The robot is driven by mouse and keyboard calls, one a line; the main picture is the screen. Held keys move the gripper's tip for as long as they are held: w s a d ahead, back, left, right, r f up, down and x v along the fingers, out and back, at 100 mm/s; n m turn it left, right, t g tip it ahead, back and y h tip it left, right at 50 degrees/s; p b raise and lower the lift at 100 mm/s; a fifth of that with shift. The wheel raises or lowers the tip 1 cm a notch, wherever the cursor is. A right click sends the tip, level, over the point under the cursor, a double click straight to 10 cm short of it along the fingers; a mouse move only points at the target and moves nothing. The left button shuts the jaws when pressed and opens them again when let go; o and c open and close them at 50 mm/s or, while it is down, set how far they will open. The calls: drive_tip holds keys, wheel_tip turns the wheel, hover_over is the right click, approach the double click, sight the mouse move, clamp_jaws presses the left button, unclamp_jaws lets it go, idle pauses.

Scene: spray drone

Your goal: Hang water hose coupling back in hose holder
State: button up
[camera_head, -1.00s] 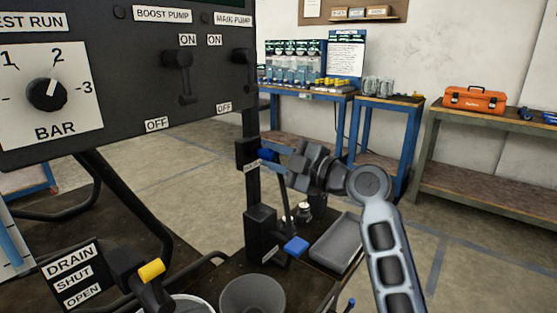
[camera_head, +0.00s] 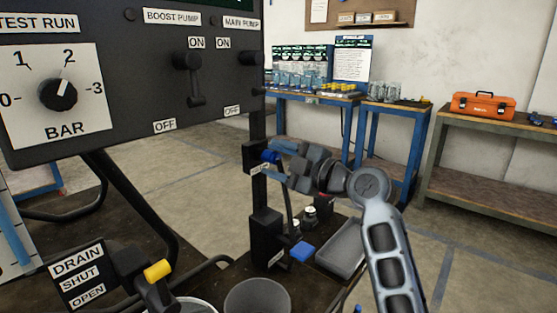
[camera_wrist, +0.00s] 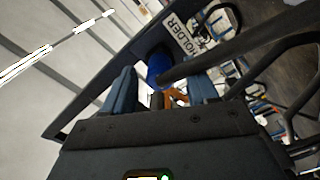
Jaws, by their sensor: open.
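The blue hose coupling (camera_head: 270,156) sits at the dark hose holder (camera_head: 252,157) on the upright post. In the wrist view the coupling (camera_wrist: 158,68) is against the holder beside its HOLDER label (camera_wrist: 184,37), with a dark hose (camera_wrist: 235,45) running off to the right. My gripper (camera_head: 283,160) is at the holder from the right, its blue-grey fingers spread close to the coupling. In the wrist view the open fingers (camera_wrist: 163,88) lie on either side just short of the coupling. How deep the coupling sits in the holder is hidden.
The control panel (camera_head: 130,70) with knob and switches overhangs the left. Below are a yellow drain valve handle (camera_head: 158,270), a grey cup (camera_head: 257,298), a blue-topped part (camera_head: 302,252) and a grey tray (camera_head: 342,247). Workbenches stand behind; the floor between is open.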

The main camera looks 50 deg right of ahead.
drive_tip(key=s, duration=0.7)
drive_tip(key=shift+s+d, duration=0.15)
drive_tip(key=shift+s, duration=0.25)
idle(0.5)
drive_tip(key=s+a+f+m+g+h, duration=0.1)
drive_tip(key=s+a+f+m, duration=0.3)
drive_tip(key=f, duration=0.3)
drive_tip(key=s+a+f+m+g+h, duration=0.1)
drive_tip(key=s+a+f+m+h, duration=0.1)
drive_tip(key=a+f+m, duration=0.45)
drive_tip(key=s+a+f+g, duration=0.1)
drive_tip(key=s+a+f, duration=0.25)
drive_tip(key=s, duration=0.25)
drive_tip(key=s+a+f, duration=0.3)
drive_tip(key=s+f, duration=0.1)
drive_tip(key=s, duration=0.2)
drive_tip(key=s+a+r+m+y, duration=0.1)
drive_tip(key=s+a+r, duration=0.15)
drive_tip(key=s, duration=0.45)
drive_tip(key=s+a+r+m+y, duration=0.1)
drive_tip(key=s+a, duration=0.3)
drive_tip(key=s, duration=0.3)
wheel_tip(320, 180, up, 13)
drive_tip(key=p, duration=1.2)
drive_tip(key=shift+d+f, duration=0.15)
drive_tip(key=shift+d, duration=0.1)
